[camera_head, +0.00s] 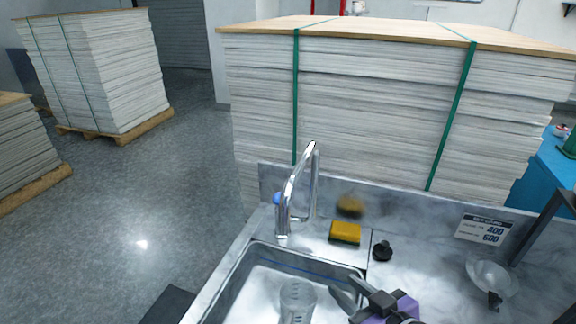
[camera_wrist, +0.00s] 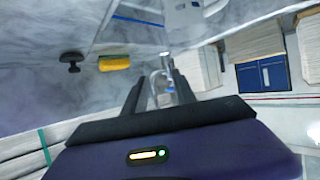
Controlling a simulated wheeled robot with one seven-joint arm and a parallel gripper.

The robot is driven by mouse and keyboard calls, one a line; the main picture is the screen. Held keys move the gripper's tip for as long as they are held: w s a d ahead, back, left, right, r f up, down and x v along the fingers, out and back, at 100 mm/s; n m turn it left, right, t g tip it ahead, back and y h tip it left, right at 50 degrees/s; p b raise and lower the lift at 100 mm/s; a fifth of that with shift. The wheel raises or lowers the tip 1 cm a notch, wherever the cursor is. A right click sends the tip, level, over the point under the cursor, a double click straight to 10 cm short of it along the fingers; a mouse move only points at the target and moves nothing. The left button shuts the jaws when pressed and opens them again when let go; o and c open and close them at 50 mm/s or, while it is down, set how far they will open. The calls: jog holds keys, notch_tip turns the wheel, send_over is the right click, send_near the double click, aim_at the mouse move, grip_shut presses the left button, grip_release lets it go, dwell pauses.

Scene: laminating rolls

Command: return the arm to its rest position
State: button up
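My gripper (camera_head: 342,286) is above the right edge of the sink in the head view, with its purple body at the bottom of the picture. In the wrist view its two dark fingers (camera_wrist: 156,76) stand apart with nothing held between them. The chrome faucet (camera_wrist: 154,90) shows beyond the gap between the fingers there. The rest of my arm is mostly out of view, so its full posture cannot be seen.
A clear glass (camera_head: 297,301) stands in the sink (camera_head: 255,262). The faucet (camera_head: 313,185), yellow sponge (camera_head: 345,232), black knob (camera_head: 382,251), clear glass item (camera_head: 492,276) and printed sign (camera_head: 483,229) are around the counter. Stacked sheets (camera_head: 380,110) rise behind. Open floor lies left.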

jog(key=s+d+m+t+h, duration=0.3)
jog(key=s+d, duration=0.1)
jog(key=s, duration=0.3)
jog(key=s+d+m+t+h, duration=0.2)
jog(key=s+d+m+h, duration=0.15)
jog(key=s, duration=0.35)
jog(key=s+n+g, duration=0.1)
jog(key=s, duration=1.8)
jog(key=shift+s+d+f+g+y, duration=0.2)
jog(key=shift+s+d+g+y, duration=0.1)
jog(key=shift+g+y, duration=0.15)
